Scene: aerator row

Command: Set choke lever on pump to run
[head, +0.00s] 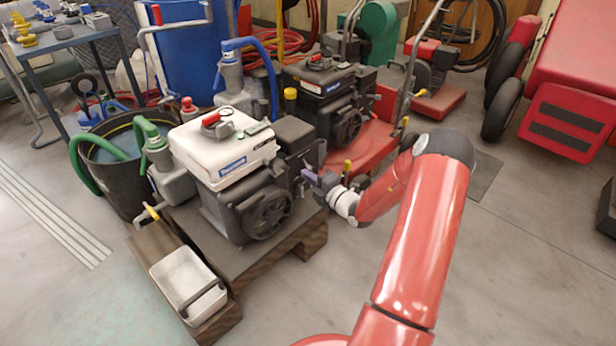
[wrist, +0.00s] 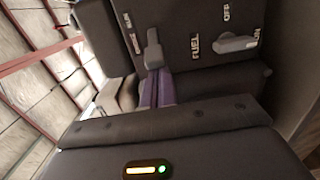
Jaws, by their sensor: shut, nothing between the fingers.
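The pump (head: 240,203) with a white top stands on a wooden pallet; its dark side panel faces my gripper. In the wrist view, that panel (wrist: 185,25) carries sideways labels for run, choke, fuel, off and on. The grey choke lever (wrist: 153,48) sits beside the run and choke labels. My gripper (head: 311,177) is at the pump's right side. Its purple fingers (wrist: 158,88) are shut with nothing between them, and their tips are right by the lower end of the choke lever. I cannot tell whether they touch it.
A grey fuel lever (wrist: 237,43) is on the same panel. A second, dark-topped pump (head: 325,95) and a red mower deck (head: 362,140) stand close behind. A black bucket (head: 110,160) is at left and a white tray (head: 188,280) in front.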

